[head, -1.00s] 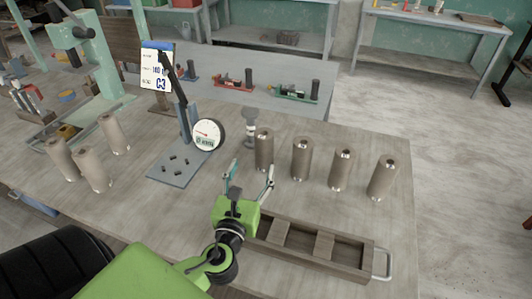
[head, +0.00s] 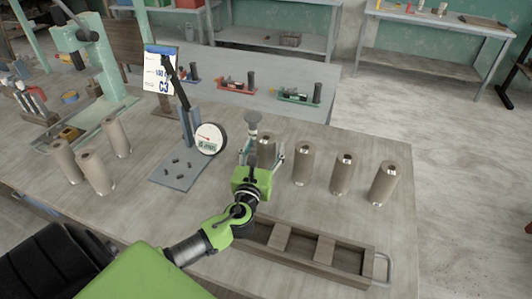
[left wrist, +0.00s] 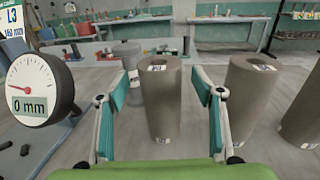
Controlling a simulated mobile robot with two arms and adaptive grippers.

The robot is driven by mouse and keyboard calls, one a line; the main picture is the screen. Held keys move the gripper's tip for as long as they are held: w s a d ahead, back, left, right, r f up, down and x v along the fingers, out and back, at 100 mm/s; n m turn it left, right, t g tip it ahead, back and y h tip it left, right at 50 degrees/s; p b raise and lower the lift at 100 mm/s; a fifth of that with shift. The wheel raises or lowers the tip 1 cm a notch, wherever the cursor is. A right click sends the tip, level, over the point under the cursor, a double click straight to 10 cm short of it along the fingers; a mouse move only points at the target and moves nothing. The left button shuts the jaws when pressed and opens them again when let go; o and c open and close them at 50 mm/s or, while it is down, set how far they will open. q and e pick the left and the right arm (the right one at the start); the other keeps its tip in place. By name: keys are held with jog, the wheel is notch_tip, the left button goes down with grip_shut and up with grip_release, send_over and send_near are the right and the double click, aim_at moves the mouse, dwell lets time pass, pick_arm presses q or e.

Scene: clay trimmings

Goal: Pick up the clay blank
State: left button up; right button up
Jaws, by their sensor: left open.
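Several grey-brown clay blanks with a hole in the top stand upright in a row on the table. The leftmost of the row (head: 266,141) is partly hidden behind my left gripper (head: 262,152) in the head view. In the left wrist view this blank (left wrist: 163,108) stands upright between and beyond the two open fingers (left wrist: 169,88), with a small label near its top. The fingers look apart from it. The second blank (head: 303,163) stands to the right; it also shows in the left wrist view (left wrist: 245,95). My right gripper is not in view.
A dial gauge (head: 210,138) on a stand with a grey base (head: 177,172) is left of the gripper. A wooden tray (head: 349,279) with dividers lies in front. Three more cylinders (head: 97,173) stand at the left. A small grey pedestal (left wrist: 128,57) is behind the nearest blank.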

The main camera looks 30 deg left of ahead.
pick_arm(q)
jog(key=x, duration=0.2)
jog(key=shift+w+a+f, duration=0.1)
jog(key=shift+w, duration=0.15)
jog(key=c, duration=1.6)
jog(key=shift+c, duration=0.7)
jog(key=shift+r, duration=0.25)
